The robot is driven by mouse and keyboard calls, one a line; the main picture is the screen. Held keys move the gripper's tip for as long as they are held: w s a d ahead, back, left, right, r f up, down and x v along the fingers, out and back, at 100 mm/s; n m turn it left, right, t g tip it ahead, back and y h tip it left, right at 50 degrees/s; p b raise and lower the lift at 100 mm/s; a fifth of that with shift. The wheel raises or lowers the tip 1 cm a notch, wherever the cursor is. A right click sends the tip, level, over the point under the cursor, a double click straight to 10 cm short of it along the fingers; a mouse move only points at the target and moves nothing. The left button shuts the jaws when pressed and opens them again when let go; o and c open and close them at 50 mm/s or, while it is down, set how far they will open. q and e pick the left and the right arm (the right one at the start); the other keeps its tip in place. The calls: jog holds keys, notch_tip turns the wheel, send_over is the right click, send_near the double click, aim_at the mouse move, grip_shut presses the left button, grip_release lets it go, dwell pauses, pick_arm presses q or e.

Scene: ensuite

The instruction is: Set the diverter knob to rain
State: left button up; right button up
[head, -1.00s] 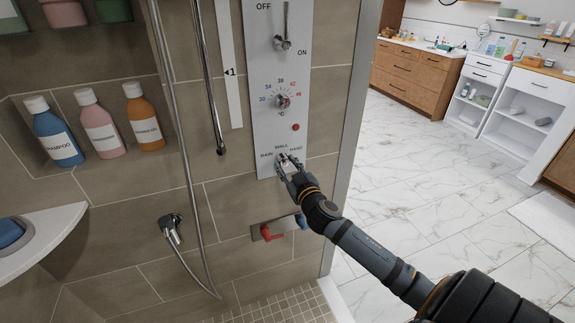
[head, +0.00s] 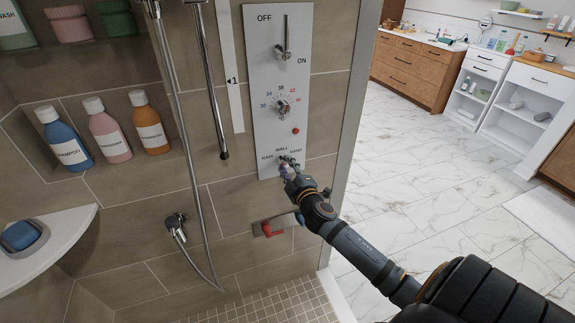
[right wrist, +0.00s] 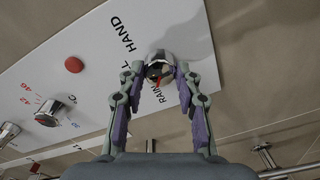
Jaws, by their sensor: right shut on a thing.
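The diverter knob (right wrist: 158,66) is a small shiny metal knob at the bottom of the white control panel (head: 264,100), among the labels RAIN, WALL and HAND. My right gripper (head: 287,164) is at the knob in the head view and hides most of it. In the right wrist view its fingers (right wrist: 158,78) stand on both sides of the knob, shut on it. A bit of red shows at the knob, but its pointing direction is hard to tell. The RAIN and WALL labels are partly covered in the wrist view. My left gripper is not in view.
Above the knob are a red button (head: 296,130), a temperature dial (head: 283,107) and an OFF/ON lever (head: 286,42). A hand-shower hose (head: 190,180) hangs left of the panel. Shampoo bottles (head: 63,140) stand in a niche. A red-handled fixture (head: 272,229) is below.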

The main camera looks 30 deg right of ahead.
jog(key=shift+n, duration=0.5)
jog(key=shift+f+p, duration=0.1)
jog(key=shift+p, duration=0.2)
jog(key=o, duration=1.2)
jog(key=shift+c, duration=0.2)
jog(key=v, duration=1.2)
